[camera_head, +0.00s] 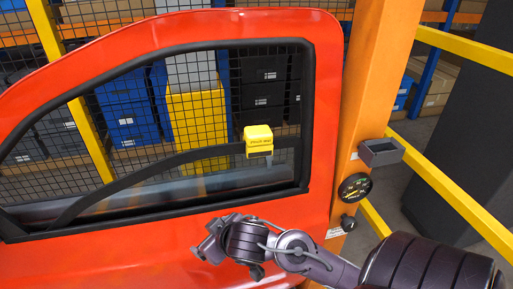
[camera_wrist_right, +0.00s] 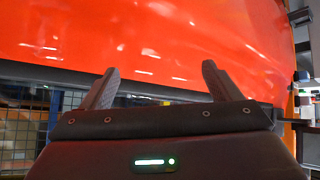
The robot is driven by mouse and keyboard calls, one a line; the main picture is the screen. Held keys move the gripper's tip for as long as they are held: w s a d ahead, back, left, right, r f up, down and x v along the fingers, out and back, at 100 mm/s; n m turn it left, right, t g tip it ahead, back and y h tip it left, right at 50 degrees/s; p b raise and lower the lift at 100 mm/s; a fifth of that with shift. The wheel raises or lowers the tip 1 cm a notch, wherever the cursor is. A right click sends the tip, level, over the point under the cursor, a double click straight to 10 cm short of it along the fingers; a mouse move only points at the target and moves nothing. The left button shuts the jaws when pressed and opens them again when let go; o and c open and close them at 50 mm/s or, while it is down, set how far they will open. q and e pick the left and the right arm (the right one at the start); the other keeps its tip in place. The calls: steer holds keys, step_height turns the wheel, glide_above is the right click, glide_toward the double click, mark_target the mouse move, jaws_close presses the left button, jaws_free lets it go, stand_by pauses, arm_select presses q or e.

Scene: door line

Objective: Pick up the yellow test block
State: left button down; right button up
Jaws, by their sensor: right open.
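The yellow test block (camera_head: 258,138) is small and box-shaped, with dark lettering on its front. It sits at the right part of the red door's (camera_head: 180,45) window opening, by the dark lower window strip. In the head view my right gripper (camera_head: 205,245) is below and to the left of the block, in front of the red door panel, apart from the block. The right wrist view shows my right gripper (camera_wrist_right: 160,85) with its two fingers spread and nothing between them, facing the red panel (camera_wrist_right: 160,35). The block does not show there. My left gripper is not in view.
An orange post (camera_head: 372,90) stands right of the door, with a small grey tray (camera_head: 380,152) and a round black gauge (camera_head: 355,187). Yellow rails (camera_head: 460,205) run at the right. Behind the window are wire mesh and shelves with blue bins (camera_head: 122,108).

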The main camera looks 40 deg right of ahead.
mark_target(258, 128)
steer(key=w+r+n+y, duration=0.2)
steer(key=w+r+y, duration=0.2)
steer(key=r, duration=0.8)
steer(key=s+d+r+m+g+h, duration=0.55)
steer(key=s+d+r+m, duration=0.5)
steer(key=d, duration=0.35)
steer(key=shift+n, duration=0.35)
steer(key=w+d+p, duration=0.1)
steer(key=w, duration=0.2)
steer(key=w+d+p, duration=0.1)
steer(key=w+p, duration=0.1)
steer(key=w, duration=0.1)
steer(key=w+d+p, duration=0.2)
steer(key=w, duration=0.1)
steer(key=shift+w+d+f, duration=0.1)
steer(key=shift+w, duration=0.1)
steer(key=shift+w+d, duration=0.25)
steer(key=shift+w, duration=0.15)
steer(key=p+x, duration=0.2)
steer(key=x, duration=0.2)
steer(key=shift+w+f, duration=0.15)
steer(key=shift+f, duration=0.05)
steer(key=shift+w+f+t, duration=0.1)
steer(key=shift+f+t, duration=0.15)
steer(key=shift+f, duration=0.05)
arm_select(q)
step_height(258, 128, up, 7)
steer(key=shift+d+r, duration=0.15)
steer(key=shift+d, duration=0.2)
